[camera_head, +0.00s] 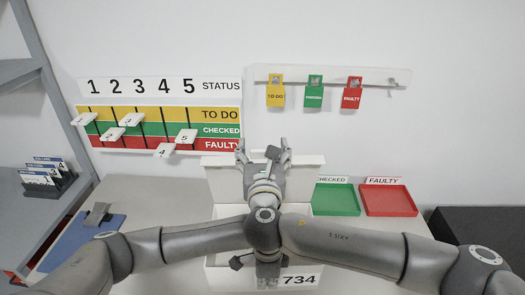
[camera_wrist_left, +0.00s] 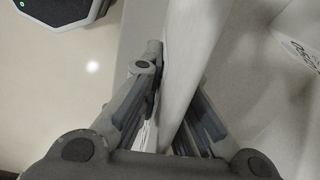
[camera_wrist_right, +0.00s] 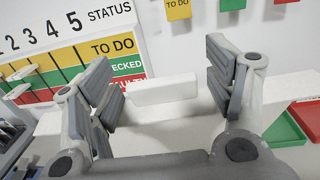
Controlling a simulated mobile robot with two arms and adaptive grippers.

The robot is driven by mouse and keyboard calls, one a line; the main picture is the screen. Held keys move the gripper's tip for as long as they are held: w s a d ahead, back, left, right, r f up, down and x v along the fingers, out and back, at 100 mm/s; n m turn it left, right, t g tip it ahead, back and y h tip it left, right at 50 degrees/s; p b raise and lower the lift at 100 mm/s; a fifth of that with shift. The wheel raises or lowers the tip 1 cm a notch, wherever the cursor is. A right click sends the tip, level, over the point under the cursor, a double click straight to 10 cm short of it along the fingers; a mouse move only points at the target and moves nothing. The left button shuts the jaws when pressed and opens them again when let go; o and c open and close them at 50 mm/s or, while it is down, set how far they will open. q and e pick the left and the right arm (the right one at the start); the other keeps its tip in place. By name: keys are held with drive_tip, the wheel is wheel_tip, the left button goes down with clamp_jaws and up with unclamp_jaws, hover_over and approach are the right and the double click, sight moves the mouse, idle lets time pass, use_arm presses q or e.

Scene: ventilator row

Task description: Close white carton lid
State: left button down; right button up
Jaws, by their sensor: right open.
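The white carton (camera_head: 220,275) stands on the table in front of me, with 734 on its front. A white panel, apparently its raised lid (camera_head: 304,160), stands at the back; its top shows in the right wrist view (camera_wrist_right: 164,90). My right gripper (camera_head: 263,148) is open at this panel, with a finger towards each side and no visible grip on it. My left gripper (camera_head: 267,280) is low at the carton's front. In the left wrist view its fingers (camera_wrist_left: 178,105) lie close on both sides of a pale carton wall (camera_wrist_left: 188,60). My arms hide much of the carton.
A green tray (camera_head: 337,199) and a red tray (camera_head: 388,200) lie to the right of the carton. A blue clipboard (camera_head: 82,240) lies at the left. A status board (camera_head: 160,115) and hanging tags (camera_head: 314,95) are on the wall behind. A dark box (camera_head: 475,232) is at far right.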

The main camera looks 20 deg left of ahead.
drive_tip(key=v, duration=1.2)
drive_tip(key=shift+c, duration=0.4)
